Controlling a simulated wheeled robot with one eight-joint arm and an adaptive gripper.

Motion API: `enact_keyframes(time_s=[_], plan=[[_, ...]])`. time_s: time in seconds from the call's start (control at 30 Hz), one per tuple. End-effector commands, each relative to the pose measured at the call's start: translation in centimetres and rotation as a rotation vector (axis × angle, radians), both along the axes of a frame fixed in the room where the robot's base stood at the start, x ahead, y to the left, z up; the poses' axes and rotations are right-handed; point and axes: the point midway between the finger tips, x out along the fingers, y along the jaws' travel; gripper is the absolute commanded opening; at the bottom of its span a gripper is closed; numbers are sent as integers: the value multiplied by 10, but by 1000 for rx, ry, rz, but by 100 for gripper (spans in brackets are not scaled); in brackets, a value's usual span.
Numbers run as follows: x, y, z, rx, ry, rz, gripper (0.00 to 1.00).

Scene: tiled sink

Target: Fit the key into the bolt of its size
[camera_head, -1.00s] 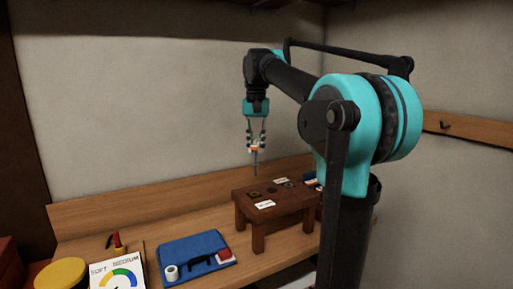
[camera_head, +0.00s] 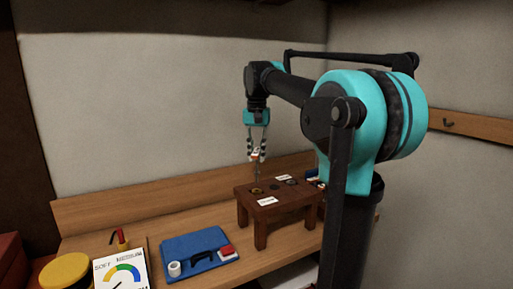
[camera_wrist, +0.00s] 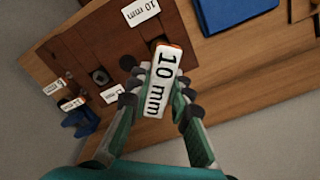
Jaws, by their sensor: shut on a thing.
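My gripper (camera_head: 257,152) is shut on the key, whose white label reads "10 mm" (camera_wrist: 158,82) between the fingers in the wrist view. The key's thin shaft (camera_head: 257,174) points down, roughly upright. Its lower end is at or just above the left bolt (camera_head: 257,190) on the brown stand; I cannot tell whether it touches or is inside. In the wrist view the key's body hides most of that bolt (camera_wrist: 155,42). A "10 mm" card (camera_wrist: 140,10) lies beside it. Another bolt (camera_wrist: 100,76) sits farther along, with a smaller card near it.
The brown wooden stand (camera_head: 262,215) is on the wooden worktop. A blue mat (camera_head: 200,262) with a white roll, a black item and a red-and-white block lies to its left. A gauge card (camera_head: 120,272) and a yellow round thing (camera_head: 66,270) are at the front left.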

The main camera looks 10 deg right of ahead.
Motion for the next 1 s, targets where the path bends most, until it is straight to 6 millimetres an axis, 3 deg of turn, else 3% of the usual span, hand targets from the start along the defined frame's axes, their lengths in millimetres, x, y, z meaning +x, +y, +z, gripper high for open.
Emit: enact_keyframes(time_s=[0.3,1.0], plan=[[0,0,-17,0,0,0,0],[0,0,-18,0,0,0,0]])
